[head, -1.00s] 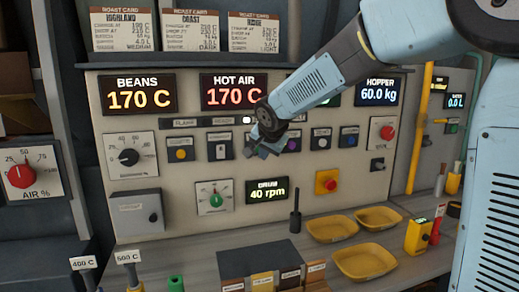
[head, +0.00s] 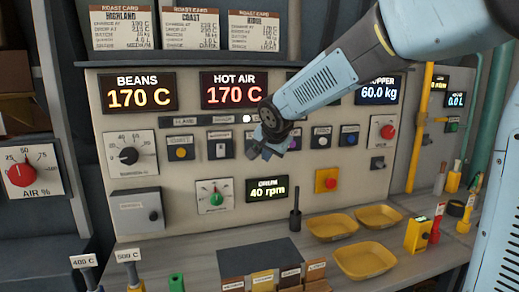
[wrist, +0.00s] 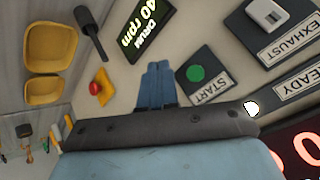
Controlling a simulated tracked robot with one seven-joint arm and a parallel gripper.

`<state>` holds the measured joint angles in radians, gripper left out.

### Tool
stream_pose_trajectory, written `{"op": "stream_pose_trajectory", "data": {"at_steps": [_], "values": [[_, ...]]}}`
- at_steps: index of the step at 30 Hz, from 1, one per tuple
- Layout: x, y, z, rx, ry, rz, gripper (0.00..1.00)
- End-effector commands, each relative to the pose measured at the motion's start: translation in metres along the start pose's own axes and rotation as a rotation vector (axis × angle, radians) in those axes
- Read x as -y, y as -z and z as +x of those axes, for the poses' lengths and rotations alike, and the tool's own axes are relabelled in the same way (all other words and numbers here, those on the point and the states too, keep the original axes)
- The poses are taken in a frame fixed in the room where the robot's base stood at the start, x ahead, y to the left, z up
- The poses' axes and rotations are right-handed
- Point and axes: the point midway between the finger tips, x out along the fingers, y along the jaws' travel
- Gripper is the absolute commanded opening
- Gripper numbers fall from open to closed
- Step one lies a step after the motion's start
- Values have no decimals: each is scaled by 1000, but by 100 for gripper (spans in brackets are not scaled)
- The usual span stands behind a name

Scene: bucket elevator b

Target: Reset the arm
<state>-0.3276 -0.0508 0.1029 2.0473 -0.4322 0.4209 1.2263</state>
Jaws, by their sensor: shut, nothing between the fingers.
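My gripper (head: 258,150) hangs in front of the control panel (head: 140,221), below the HOT AIR display (head: 234,90) that reads 170 C. In the wrist view my gripper (wrist: 159,66) shows blue fingers closed together with nothing between them. A green START button (wrist: 196,73) lies just beside the fingertips in that picture; I cannot tell the gap in depth. My light-blue arm comes in from the upper right and covers part of the display row and the HOPPER display (head: 380,91).
Yellow trays (head: 331,227) stand on the bench at the panel's foot. A yellow handheld device (head: 418,236) is at their right. A red knob (head: 325,180) sits on a yellow plate on the panel.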

Motion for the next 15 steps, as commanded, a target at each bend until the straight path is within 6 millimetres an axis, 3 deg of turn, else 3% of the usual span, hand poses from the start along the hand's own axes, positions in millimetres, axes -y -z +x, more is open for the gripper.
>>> {"op": "stream_pose_trajectory", "data": {"at_steps": [5,11,15], "values": [[-24,5,-19,-6,-30,-29,0],[-90,5,-69,6,-111,-121,0],[-136,-6,-105,35,-162,-192,0]]}}
